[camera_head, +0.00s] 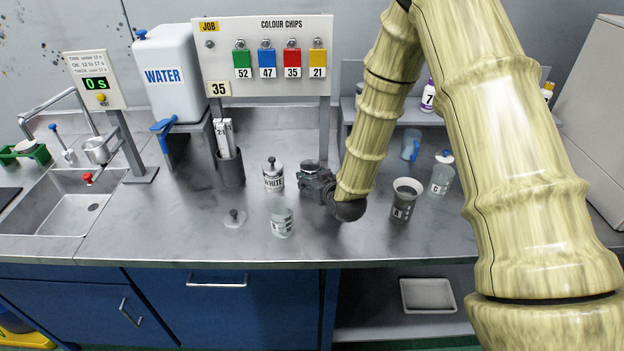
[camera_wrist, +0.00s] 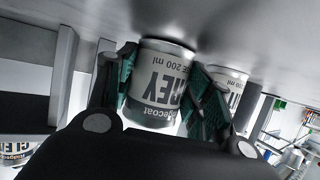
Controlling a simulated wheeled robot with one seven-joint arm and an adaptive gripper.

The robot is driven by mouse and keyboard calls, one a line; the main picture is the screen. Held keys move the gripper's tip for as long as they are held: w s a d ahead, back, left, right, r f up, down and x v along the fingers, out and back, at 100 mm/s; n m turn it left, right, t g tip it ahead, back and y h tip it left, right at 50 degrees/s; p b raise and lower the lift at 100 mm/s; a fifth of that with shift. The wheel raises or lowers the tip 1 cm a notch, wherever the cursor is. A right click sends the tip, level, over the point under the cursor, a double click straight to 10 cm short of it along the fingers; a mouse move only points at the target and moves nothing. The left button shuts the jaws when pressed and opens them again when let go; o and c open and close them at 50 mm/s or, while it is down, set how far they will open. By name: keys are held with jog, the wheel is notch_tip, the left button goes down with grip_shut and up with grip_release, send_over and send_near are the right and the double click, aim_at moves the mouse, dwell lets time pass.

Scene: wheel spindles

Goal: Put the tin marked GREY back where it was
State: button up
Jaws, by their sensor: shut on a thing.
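The GREY tin (camera_wrist: 160,82) is between the fingers of my gripper (camera_head: 313,180) in the wrist view, its label upside down in that picture. The green finger pads press on both its sides. In the head view only the dark top of the GREY tin (camera_head: 309,166) shows clearly; my gripper hides most of its body. The tin is at or very near the worktop; I cannot tell if it touches. The WHITE tin (camera_head: 273,175) stands just left of it in the head view, and beside it in the wrist view (camera_wrist: 228,82).
A glass cup (camera_head: 282,222) and a clear lid-like piece (camera_head: 234,218) are in front. The colour chips board (camera_head: 265,60) rises behind. The front worktop (camera_head: 170,240) is clear.

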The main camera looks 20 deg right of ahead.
jog(key=shift+f, duration=0.15)
jog(key=o, duration=1.1)
jog(key=shift+o, duration=0.2)
jog(key=shift+r, duration=0.25)
jog(key=shift+s, duration=0.35)
jog(key=b+v, duration=0.2)
jog(key=v, duration=0.9)
jog(key=shift+s+r, duration=0.1)
jog(key=shift+r, duration=0.05)
